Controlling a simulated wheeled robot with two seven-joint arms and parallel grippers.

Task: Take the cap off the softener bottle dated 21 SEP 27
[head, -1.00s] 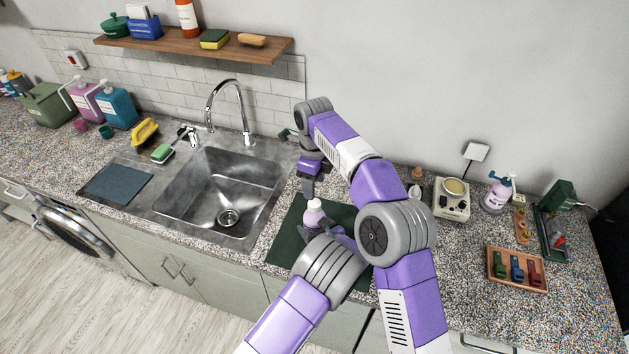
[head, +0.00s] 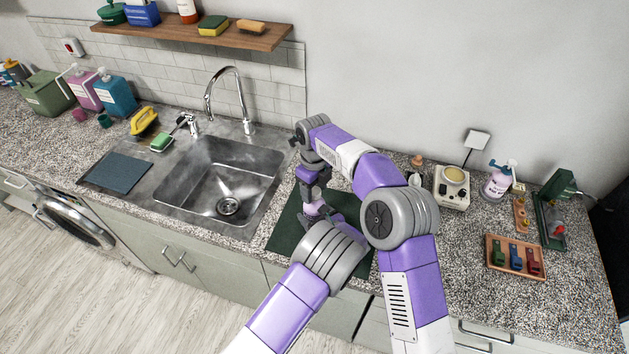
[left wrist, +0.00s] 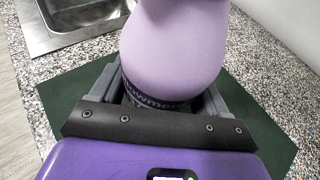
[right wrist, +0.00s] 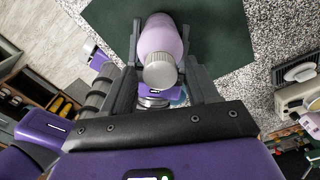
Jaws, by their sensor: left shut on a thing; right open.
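The lilac softener bottle (head: 317,209) stands upright over the dark green mat (head: 286,237). My left gripper (left wrist: 160,98) is shut around its lower body, near a dark label band; the bottle's top is out of frame in the left wrist view. In the right wrist view the bottle (right wrist: 160,38) carries a pale grey ribbed cap (right wrist: 160,72). My right gripper (head: 313,186) is above the bottle, pointing down. Its open fingers (right wrist: 162,50) lie either side of the cap, with gaps showing. I cannot read a date on the bottle.
The steel sink (head: 190,190) lies left of the mat. To the right stand a cream device with a round top (head: 451,190), a spray bottle (head: 497,180) and a wooden tray (head: 488,250) with coloured pieces. Other bottles and a green bin (head: 45,95) are far left.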

